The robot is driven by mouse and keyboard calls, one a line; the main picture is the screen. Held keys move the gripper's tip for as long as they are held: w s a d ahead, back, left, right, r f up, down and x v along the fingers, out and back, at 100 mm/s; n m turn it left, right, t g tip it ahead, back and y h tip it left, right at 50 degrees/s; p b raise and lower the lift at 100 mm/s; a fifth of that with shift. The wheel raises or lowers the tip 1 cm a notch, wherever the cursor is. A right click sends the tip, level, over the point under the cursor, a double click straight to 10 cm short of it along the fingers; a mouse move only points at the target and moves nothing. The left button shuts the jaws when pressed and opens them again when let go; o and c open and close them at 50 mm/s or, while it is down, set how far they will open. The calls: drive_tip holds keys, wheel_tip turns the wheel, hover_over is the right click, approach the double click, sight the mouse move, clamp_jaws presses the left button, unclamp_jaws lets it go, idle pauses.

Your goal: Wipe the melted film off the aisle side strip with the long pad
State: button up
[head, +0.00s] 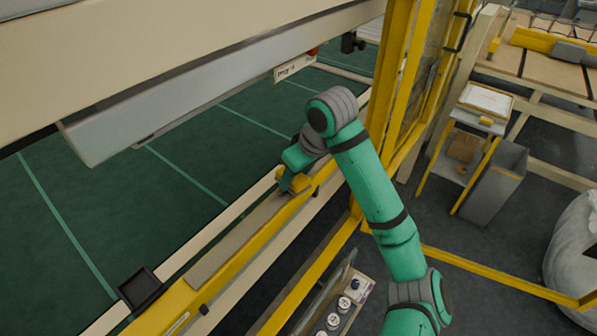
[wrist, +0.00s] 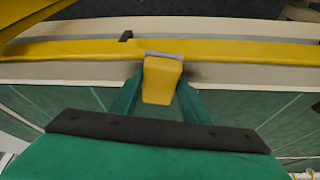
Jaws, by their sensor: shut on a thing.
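My gripper (head: 288,183) reaches over the yellow rail and is shut on the long pad, whose yellow body (wrist: 162,80) sits between my two green fingers in the wrist view. The pad's grey front edge (wrist: 165,55) meets the aisle side strip, at least in the picture; I cannot tell how firmly it touches. The strip (head: 235,246) is a long grey-beige band beside the yellow rail, and it also shows in the wrist view (wrist: 60,73). A dark smear (wrist: 207,72), which looks like melted film, lies on the strip just right of the pad. My arm hides part of the strip.
A large beige and grey beam (head: 170,85) overhangs the green bed. A control panel with round dials (head: 338,312) is below the rail.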

sight(288, 194)
drive_tip(key=shift+s+a+f, duration=0.1)
drive_tip(key=shift+s+a, duration=0.4)
drive_tip(key=shift+s, duration=0.2)
drive_tip(key=shift+s+a+f, duration=0.1)
drive_tip(key=shift+s+a, duration=0.4)
drive_tip(key=shift+s, duration=0.2)
drive_tip(key=shift+s+a+r, duration=0.1)
drive_tip(key=shift+s+a, duration=0.7)
drive_tip(key=shift+s, duration=0.3)
drive_tip(key=shift+s+a+r, duration=0.1)
drive_tip(key=shift+s+a, duration=0.65)
drive_tip(key=shift+s, duration=0.3)
drive_tip(key=shift+w+d, duration=0.55)
drive_tip(key=shift+w, duration=0.25)
drive_tip(key=shift+w+d, duration=0.55)
drive_tip(key=shift+w, duration=0.2)
drive_tip(key=shift+w+d+f, duration=0.1)
drive_tip(key=shift+w+d, duration=0.6)
drive_tip(key=shift+w, duration=0.25)
drive_tip(key=shift+w+d+f, duration=0.1)
drive_tip(key=shift+w+d, duration=0.6)
drive_tip(key=shift+w, duration=0.2)
drive_tip(key=shift+w+d+r, duration=0.15)
drive_tip(key=shift+w+d, duration=0.6)
drive_tip(key=shift+w, duration=0.3)
drive_tip(key=shift+w+d+r, duration=0.1)
drive_tip(key=shift+w+d, duration=0.6)
drive_tip(key=shift+w, duration=0.35)
drive_tip(key=shift+r, duration=3.05)
